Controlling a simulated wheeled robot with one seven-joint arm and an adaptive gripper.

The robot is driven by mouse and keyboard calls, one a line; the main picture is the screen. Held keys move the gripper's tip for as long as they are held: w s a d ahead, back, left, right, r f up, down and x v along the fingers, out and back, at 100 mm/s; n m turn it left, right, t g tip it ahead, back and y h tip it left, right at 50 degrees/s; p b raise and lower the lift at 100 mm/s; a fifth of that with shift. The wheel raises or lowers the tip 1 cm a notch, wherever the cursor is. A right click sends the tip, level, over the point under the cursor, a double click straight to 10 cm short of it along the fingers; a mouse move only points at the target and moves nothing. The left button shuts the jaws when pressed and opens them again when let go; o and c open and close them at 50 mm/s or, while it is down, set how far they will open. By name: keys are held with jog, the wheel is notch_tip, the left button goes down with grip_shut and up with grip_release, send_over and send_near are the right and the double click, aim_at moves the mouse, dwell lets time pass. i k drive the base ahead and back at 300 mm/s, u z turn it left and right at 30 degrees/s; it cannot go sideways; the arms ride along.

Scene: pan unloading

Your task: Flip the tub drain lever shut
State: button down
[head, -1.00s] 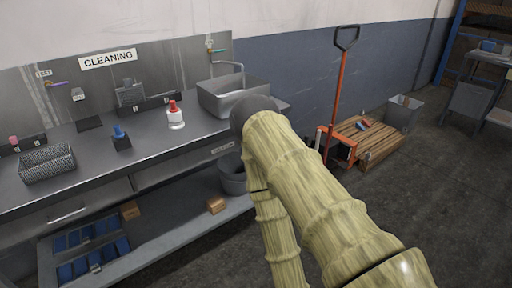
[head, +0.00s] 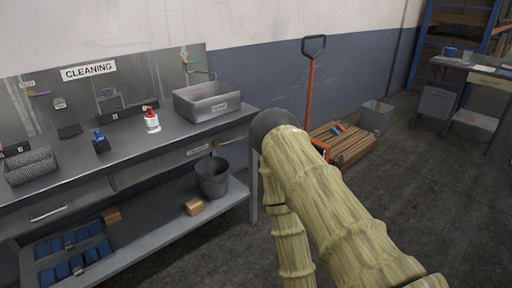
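The tub (head: 207,101) is a grey metal basin on the right end of the cleaning bench. A small dark label shows on its front. A small yellowish part (head: 221,142) sticks out under the bench top below the tub; I cannot tell whether it is the drain lever. My arm reaches up from the lower right, covered in a pale yellow sleeve. Its dark far end is right of the bench. My gripper does not show; the arm hides it or it is out of frame.
The bench (head: 140,146) holds a white bottle with a red top (head: 152,120), a blue-topped bottle (head: 101,142) and a dark basket (head: 31,166). A bucket (head: 212,178) stands on the lower shelf. A pallet jack (head: 310,90) with a wooden pallet (head: 350,150) stands behind my arm. Open floor lies right.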

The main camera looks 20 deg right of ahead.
aim_at(219, 145)
jog(key=z, duration=0.3)
jog(key=i, duration=0.9)
jog(key=u, duration=0.35)
